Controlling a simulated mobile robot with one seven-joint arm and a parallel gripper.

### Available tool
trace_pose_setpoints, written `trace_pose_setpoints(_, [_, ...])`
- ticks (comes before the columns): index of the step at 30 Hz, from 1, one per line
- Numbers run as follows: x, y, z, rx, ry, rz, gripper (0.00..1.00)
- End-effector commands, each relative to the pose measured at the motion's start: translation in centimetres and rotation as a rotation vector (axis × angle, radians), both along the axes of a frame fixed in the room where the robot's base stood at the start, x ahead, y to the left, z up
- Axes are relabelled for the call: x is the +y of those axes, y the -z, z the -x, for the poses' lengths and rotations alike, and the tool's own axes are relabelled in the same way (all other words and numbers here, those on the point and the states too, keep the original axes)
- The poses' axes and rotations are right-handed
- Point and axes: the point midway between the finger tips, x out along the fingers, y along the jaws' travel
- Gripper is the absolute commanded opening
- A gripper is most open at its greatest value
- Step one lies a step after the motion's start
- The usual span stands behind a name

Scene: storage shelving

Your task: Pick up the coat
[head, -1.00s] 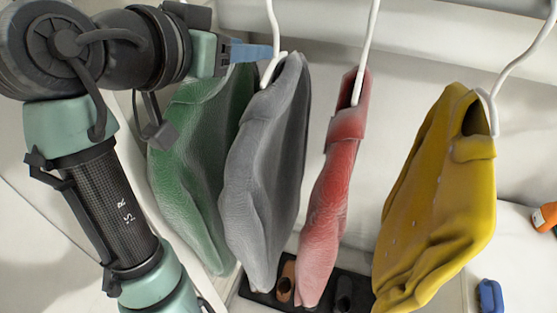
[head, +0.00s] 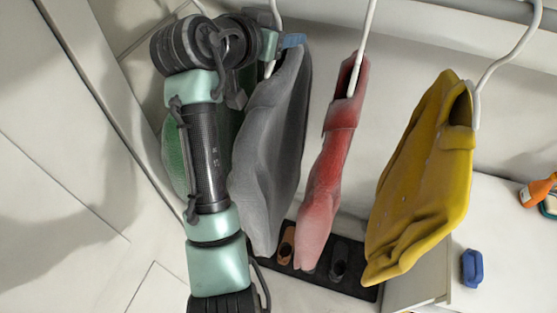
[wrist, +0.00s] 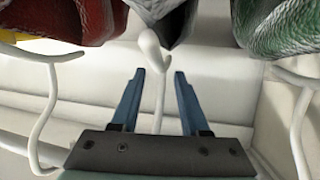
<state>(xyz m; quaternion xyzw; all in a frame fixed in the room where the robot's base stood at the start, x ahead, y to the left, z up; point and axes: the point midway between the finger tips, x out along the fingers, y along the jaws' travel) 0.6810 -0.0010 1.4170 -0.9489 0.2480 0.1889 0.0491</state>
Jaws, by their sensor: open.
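Several coats hang from white hooks in the head view: a green coat (head: 175,150) mostly behind my arm, a grey coat (head: 268,150), a red coat (head: 333,165) and a yellow coat (head: 425,185). My gripper (head: 292,40) is at the top of the grey coat, beside its hanger. In the wrist view my gripper (wrist: 160,74) is open, with the grey coat's white hanger (wrist: 154,60) between its blue fingers. The hanger looks apart from both fingers. The grey coat (wrist: 168,18) is at the top middle, red on the left, green on the right.
A dark tray (head: 360,288) with shoes lies below the coats. A blue item (head: 472,268) and an orange bottle (head: 538,190) are on the white surface at right. The neighbouring coats hang close on both sides of the grey one.

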Motion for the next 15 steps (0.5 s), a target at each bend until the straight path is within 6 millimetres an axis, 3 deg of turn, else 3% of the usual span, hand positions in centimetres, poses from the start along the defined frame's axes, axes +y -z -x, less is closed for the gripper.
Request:
trace_pose_setpoints(11, [-0.53, 0.55, -0.90, -0.001, -0.001, -0.001, 0.45])
trace_pose_setpoints(15, [-0.51, 0.53, -0.89, -0.001, -0.001, -0.001, 0.20])
